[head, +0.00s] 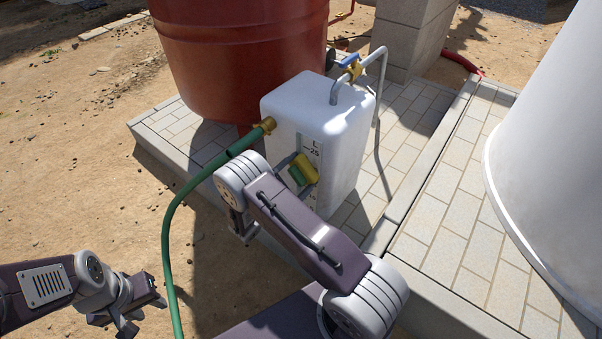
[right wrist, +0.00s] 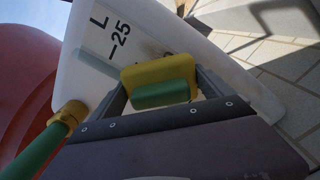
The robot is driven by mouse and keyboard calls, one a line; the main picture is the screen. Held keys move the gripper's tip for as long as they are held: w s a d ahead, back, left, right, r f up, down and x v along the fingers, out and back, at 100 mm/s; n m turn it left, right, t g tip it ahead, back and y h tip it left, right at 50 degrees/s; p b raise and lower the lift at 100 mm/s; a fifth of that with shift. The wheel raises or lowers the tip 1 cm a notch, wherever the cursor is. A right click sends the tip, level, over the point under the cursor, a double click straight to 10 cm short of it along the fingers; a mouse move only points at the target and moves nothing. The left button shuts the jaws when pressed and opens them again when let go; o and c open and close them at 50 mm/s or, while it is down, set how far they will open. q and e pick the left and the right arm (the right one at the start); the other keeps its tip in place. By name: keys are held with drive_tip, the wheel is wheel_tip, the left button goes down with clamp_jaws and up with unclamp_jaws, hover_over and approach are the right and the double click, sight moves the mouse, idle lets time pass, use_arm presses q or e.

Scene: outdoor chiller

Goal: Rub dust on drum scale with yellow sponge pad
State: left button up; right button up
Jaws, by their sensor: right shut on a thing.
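The white drum (head: 285,100) stands upright on the paving. Its front face carries a scale strip (head: 308,141) marked "L" and "25", which also shows in the right wrist view (right wrist: 97,62). A brownish dusty smear (right wrist: 150,46) is on the face by the strip, partly hidden by the sponge. My right gripper (head: 298,172) is shut on the yellow sponge pad (right wrist: 158,70), which has a green layer, in front of the scale's lower part. Whether the sponge touches the drum I cannot tell. My left gripper (head: 138,313) is open and empty over the sand, lower left.
A green hose (head: 168,235) with a brass fitting (head: 264,128) joins the drum's left side. A large red-brown tank (head: 235,60) stands behind, a white tank (head: 550,150) at right. Paving edges (head: 400,212) run between.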

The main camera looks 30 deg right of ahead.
sight(316, 169)
drive_tip(key=shift+r, duration=0.6)
drive_tip(key=s+p, duration=0.1)
drive_tip(key=s+d+p, duration=0.1)
drive_tip(key=s, duration=0.1)
drive_tip(key=shift+d, duration=0.15)
drive_tip(key=shift+s+d+f, duration=0.15)
drive_tip(key=shift+s, duration=0.25)
drive_tip(key=shift+w, duration=0.3)
drive_tip(key=shift+w+a+f+b, duration=0.1)
drive_tip(key=shift+w+a+b, duration=0.25)
drive_tip(key=shift+w, duration=0.3)
drive_tip(key=shift+w+a+f+b, duration=0.1)
drive_tip(key=shift+w+a+b, duration=0.2)
drive_tip(key=shift+w, duration=0.3)
drive_tip(key=shift+w+a+r, duration=0.15)
drive_tip(key=shift+w, duration=0.15)
use_arm(q)
drive_tip(key=shift+r, duration=0.7)
